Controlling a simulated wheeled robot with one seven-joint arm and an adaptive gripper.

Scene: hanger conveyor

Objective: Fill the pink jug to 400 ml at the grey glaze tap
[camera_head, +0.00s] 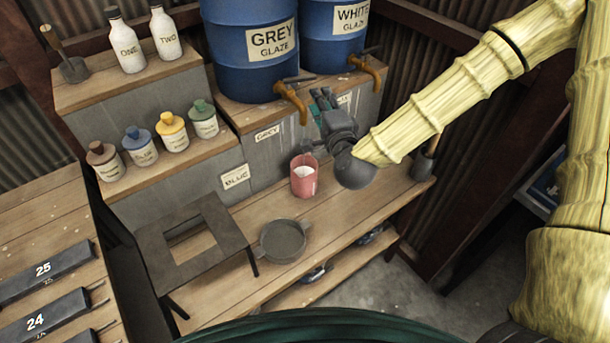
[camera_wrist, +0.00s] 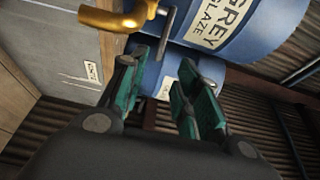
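The pink jug (camera_head: 303,177) stands upright on the wooden bench, below the grey glaze tap (camera_head: 292,100). A pale patch shows inside its rim; I cannot read a level. No stream shows between tap and jug. The brass tap also shows in the wrist view (camera_wrist: 112,20), with its grey lever (camera_wrist: 166,52). The blue grey glaze barrel (camera_head: 251,62) stands behind it. My gripper (camera_head: 321,98) is beside the tap, to its right. In the wrist view my gripper (camera_wrist: 158,82) has its green fingers apart, with nothing held between them; the lever is just beyond the tips.
The white glaze barrel (camera_head: 333,45) and its tap (camera_head: 368,70) are to the right. A round grey pan (camera_head: 284,241) and a dark stand (camera_head: 193,246) are on the bench left of the jug. Several bottles line the left shelves.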

